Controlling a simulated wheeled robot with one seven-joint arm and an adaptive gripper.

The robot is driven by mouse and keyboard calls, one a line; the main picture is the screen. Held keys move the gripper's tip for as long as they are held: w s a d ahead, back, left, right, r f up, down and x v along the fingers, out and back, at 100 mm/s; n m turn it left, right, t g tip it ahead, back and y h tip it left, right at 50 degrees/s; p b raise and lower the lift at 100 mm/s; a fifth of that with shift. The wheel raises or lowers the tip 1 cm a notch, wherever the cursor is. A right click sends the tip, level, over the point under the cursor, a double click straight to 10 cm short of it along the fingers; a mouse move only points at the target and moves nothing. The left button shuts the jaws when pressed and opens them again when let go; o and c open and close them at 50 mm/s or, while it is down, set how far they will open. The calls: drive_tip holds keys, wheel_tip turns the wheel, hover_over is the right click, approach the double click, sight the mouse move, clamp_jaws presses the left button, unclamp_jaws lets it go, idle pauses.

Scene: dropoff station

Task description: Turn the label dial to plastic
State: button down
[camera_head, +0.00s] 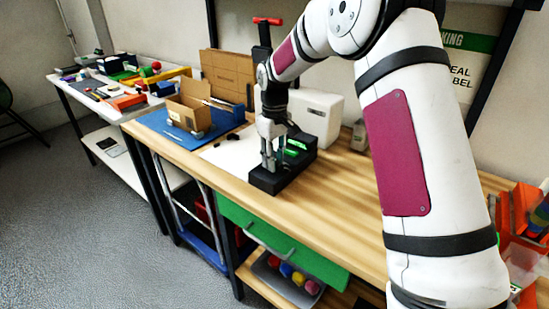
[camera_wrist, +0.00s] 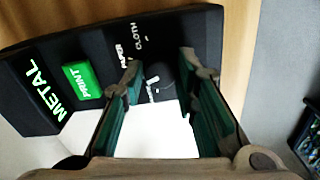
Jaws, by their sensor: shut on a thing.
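The black label printer (camera_head: 268,182) stands near the front edge of the wooden table. In the wrist view its top (camera_wrist: 100,42) shows a green PRINT button (camera_wrist: 83,80) and a display (camera_wrist: 44,90) reading METAL. The black label dial (camera_wrist: 158,74) lies between the fingertips of my gripper (camera_wrist: 164,70), with the words PAPER and CLOTH beside it. My gripper (camera_head: 270,158) points down onto the printer and is shut on the dial. The fingers hide part of the dial and some of its markings, and I cannot see the word plastic.
An open cardboard box (camera_head: 189,108) sits on a blue mat (camera_head: 158,123) to the left. A white machine (camera_head: 318,112) stands behind the printer. Orange bins (camera_head: 522,208) are at the right. A green drawer front (camera_head: 300,255) is below the table. The wood right of the printer is clear.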

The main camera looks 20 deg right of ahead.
drive_tip(key=n, duration=0.5)
drive_tip(key=shift+n, duration=0.3)
drive_tip(key=n+p, duration=0.1)
drive_tip(key=n, duration=0.4)
idle(0.4)
drive_tip(key=c, duration=1.2)
unclamp_jaws()
drive_tip(key=shift+c, duration=0.2)
wheel_tip(320, 180, up, 12)
